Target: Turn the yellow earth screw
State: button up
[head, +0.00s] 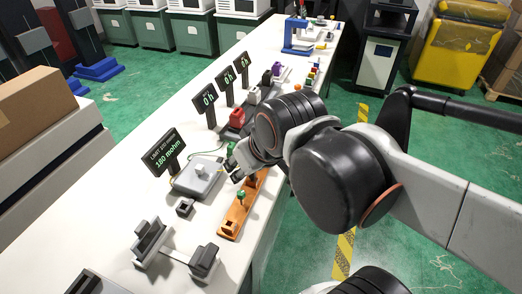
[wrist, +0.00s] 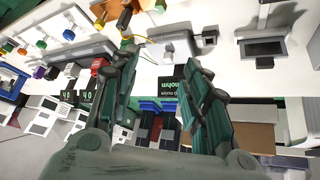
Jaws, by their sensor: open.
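The orange bar (head: 236,212) lies on the white bench with a green knob (head: 241,195) and an orange block (head: 230,227) on it. In the head view no yellow screw shows clearly; my arm hides part of the bar's far end. My gripper (head: 235,165) is open and empty, near the bar's far end, and shows in the wrist view (wrist: 163,55).
A grey meter box (head: 198,178) with a wire stands left of the bar, below a display reading 180 mohm (head: 168,153). Grey fixtures (head: 150,241) stand at the near end. A red block (head: 237,117) and other small parts lie farther along the bench (head: 120,205).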

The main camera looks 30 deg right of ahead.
jog(key=w+d+r+n+g+p, duration=0.25)
jog(key=w+d+n, duration=0.25)
jog(key=w+n, duration=0.4)
jog(key=w+d+f+n+g+p, duration=0.2)
jog(key=w+d+f+n+g, duration=0.2)
jog(key=w+d+f+n, duration=0.45)
jog(key=shift+m, duration=0.75)
jog(key=f+b, duration=0.1)
jog(key=f, duration=0.3)
jog(key=w+d+f+b, duration=0.1)
jog(key=f+b, duration=0.1)
jog(key=f, duration=0.3)
jog(key=w+d+f+b, duration=0.1)
jog(key=f+b, duration=0.1)
jog(key=f, duration=0.3)
jog(key=shift+d+f, duration=0.1)
jog(key=shift+d, duration=0.1)
grip_shut()
